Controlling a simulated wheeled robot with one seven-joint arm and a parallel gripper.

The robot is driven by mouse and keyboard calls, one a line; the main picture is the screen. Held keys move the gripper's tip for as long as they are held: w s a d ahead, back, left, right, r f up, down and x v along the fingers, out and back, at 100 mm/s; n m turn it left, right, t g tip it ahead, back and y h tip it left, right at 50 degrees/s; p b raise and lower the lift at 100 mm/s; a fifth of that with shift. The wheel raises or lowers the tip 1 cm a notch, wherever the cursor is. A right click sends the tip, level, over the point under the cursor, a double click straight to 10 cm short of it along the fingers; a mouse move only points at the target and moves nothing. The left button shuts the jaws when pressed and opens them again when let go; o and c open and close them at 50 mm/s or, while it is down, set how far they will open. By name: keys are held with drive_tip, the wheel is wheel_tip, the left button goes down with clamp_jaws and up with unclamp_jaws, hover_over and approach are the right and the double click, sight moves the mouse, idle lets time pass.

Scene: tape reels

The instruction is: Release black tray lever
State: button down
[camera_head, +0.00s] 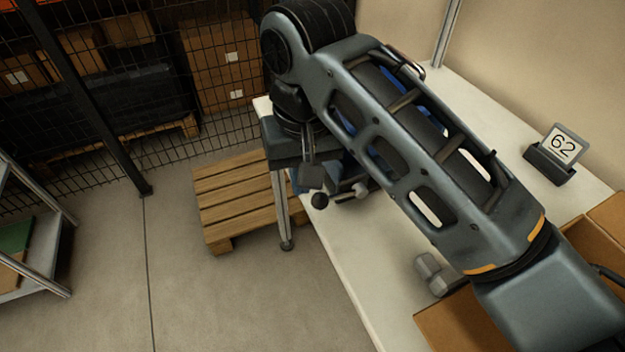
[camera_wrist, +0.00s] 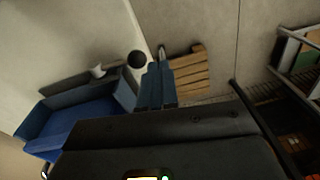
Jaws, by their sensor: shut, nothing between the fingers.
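A black ball knob (camera_head: 319,200), seemingly the black lever's end, shows at the table's left edge in the head view. In the wrist view the black knob (camera_wrist: 136,59) is just left of my fingertips. My gripper (camera_head: 311,177) is just above the knob in the head view; it also shows in the wrist view (camera_wrist: 158,70), with its fingers together and nothing between them. I cannot tell whether it touches the knob. A blue tray (camera_wrist: 82,122) with a dark side bar lies left of my gripper. In the head view my arm hides most of it.
A pale knob (camera_wrist: 97,70) sits on the tray's bar. The white table (camera_head: 345,275) holds a number 62 sign (camera_head: 561,147) and a cardboard box (camera_head: 455,325). A wooden pallet (camera_head: 235,200) lies on the floor beyond the table's edge. A wire fence stands behind.

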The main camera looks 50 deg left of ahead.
drive_tip(key=s+a+r, duration=0.1)
drive_tip(key=s+r, duration=0.3)
drive_tip(key=s, duration=0.1)
drive_tip(key=shift+a+b, duration=0.2)
drive_tip(key=shift+b, duration=0.1)
drive_tip(key=shift+s, duration=0.1)
